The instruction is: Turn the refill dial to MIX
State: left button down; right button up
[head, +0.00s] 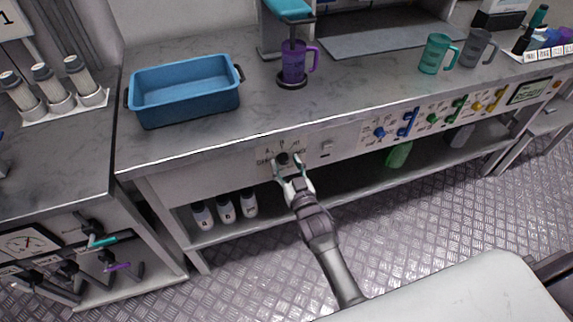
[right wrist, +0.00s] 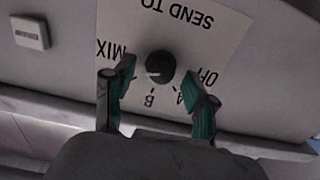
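The dial is a round black knob (right wrist: 160,66) on a white label plate reading SEND TO, OFF, A, B and MIX, upside down in the right wrist view. Its pale mark points left there, to the side of MIX, a little below that word; I cannot tell whether it is exactly on a position. In the head view the dial (head: 283,158) is on the bench's front panel. My right gripper (head: 289,170) is in front of it. In the right wrist view its teal-padded fingers (right wrist: 158,80) stand open on either side of the knob, with gaps showing. My left gripper is out of view.
A small white switch (right wrist: 30,32) is beside the plate. A blue tub (head: 186,112) and a purple cup (head: 296,62) under a dispenser stand on the bench above. White bottles (head: 226,208) stand on the shelf below. Coloured dials and levers (head: 433,118) lie farther right.

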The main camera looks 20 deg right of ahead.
grip_shut()
jog(key=shift+r+m+p, duration=0.15)
jog(key=shift+m+p, duration=0.2)
jog(key=shift+m, duration=1.25)
jog(key=shift+o, duration=0.5)
grip_release()
